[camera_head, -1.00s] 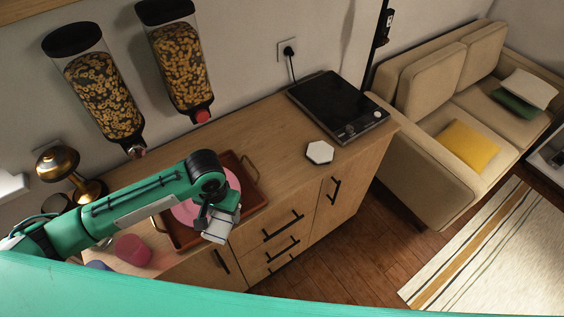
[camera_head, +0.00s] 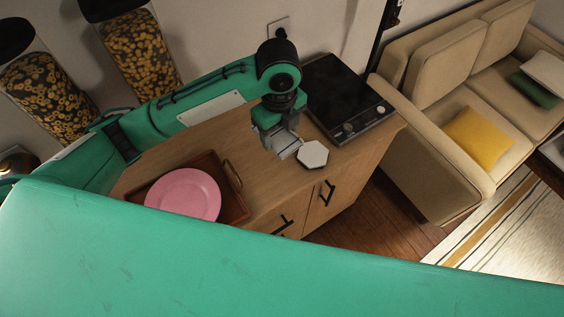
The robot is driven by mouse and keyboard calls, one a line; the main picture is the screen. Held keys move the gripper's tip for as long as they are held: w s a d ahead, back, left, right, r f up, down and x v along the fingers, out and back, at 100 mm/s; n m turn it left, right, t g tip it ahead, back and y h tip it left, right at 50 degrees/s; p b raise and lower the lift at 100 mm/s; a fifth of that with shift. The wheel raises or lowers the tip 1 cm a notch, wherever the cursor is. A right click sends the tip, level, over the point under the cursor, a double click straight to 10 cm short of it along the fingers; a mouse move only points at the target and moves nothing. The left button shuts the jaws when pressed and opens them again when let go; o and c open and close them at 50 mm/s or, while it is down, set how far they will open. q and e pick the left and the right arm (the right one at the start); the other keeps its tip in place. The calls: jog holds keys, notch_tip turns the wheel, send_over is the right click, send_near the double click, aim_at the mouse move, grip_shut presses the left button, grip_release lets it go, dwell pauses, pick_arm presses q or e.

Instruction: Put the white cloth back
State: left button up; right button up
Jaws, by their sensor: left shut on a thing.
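My left gripper (camera_head: 283,147) reaches in from the left and hangs over the wooden counter, just left of a white hexagonal pad. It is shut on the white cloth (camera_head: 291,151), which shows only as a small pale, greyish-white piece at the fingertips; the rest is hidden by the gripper. I cannot tell whether the cloth touches the counter. My right gripper is not in view.
The white hexagonal pad (camera_head: 312,154) lies in front of a black hob (camera_head: 347,99). A brown tray (camera_head: 233,206) with a pink plate (camera_head: 183,195) is on the left. Cereal dispensers (camera_head: 139,58) hang on the wall. A beige sofa (camera_head: 430,150) stands at right.

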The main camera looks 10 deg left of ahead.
pick_arm(q)
jog(key=shift+w+d+r+m, duration=0.2)
jog(key=shift+w+r+m, duration=0.05)
jog(key=shift+m, duration=0.35)
jog(key=p, duration=0.3)
send_over(282, 176)
notch_tip(282, 176, down, 15)
jog(key=shift+r, duration=0.1)
notch_tip(282, 176, down, 4)
jog(key=shift+f+p, duration=0.15)
jog(key=shift+p, duration=0.4)
jog(key=shift+f, duration=0.25)
jog(key=shift+f, duration=0.1)
jog(key=shift+f, duration=0.1)
jog(key=o, duration=0.9)
jog(key=shift+o, duration=0.2)
